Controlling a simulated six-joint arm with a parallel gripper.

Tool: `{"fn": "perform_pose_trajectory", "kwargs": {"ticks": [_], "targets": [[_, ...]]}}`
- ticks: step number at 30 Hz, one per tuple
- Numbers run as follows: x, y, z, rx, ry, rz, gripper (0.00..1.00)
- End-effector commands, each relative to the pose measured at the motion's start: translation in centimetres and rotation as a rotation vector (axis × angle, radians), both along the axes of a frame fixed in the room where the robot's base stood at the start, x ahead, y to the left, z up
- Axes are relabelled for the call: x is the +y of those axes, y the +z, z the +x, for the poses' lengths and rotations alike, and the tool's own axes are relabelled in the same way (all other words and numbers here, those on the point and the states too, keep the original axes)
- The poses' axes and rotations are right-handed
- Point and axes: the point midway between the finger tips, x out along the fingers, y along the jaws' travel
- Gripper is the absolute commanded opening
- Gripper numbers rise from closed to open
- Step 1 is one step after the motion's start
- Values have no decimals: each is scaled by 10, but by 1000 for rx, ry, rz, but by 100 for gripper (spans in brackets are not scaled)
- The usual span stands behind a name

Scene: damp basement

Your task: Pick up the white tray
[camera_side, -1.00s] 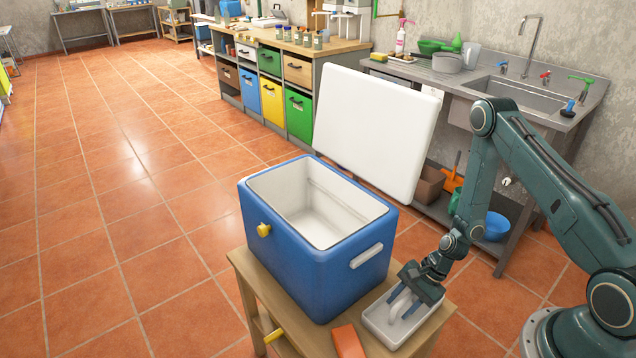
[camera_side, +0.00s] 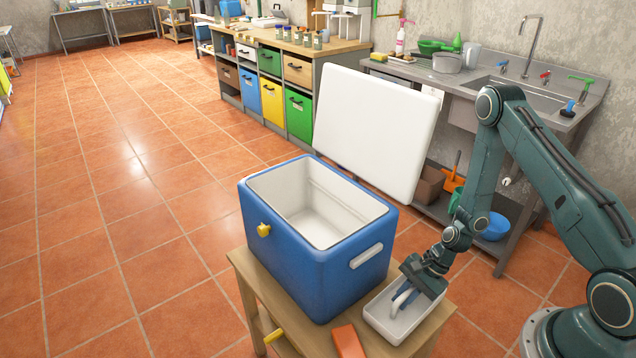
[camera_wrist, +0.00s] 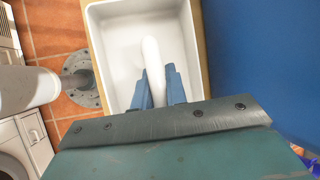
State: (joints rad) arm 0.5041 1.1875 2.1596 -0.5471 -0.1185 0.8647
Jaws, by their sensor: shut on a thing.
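The white tray (camera_side: 385,328) is a shallow rectangular pan at the right end of the small wooden table, beside the blue cooler. My gripper (camera_side: 403,298) points down into it. Its blue fingers are shut on a white upright piece inside the tray, which looks like its handle. In the wrist view the fingers (camera_wrist: 158,88) press this white piece from both sides, and the tray (camera_wrist: 112,50) spreads around them. Whether the tray's underside touches the table is hard to tell.
The open blue cooler (camera_side: 285,265) stands close on the tray's left, with a white side handle (camera_side: 366,256). An orange block (camera_side: 348,342) lies in front, left of the tray. A large white panel (camera_side: 375,130) stands behind. A sink bench (camera_side: 470,80) is at the back right.

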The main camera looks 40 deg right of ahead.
Motion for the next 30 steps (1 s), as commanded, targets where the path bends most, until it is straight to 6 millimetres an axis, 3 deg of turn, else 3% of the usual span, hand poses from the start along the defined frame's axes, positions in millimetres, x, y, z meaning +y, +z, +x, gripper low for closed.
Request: {"fn": "perform_pose_trajectory", "kwargs": {"ticks": [30], "targets": [[0, 150, 1, -2, -1, -2, 0]]}}
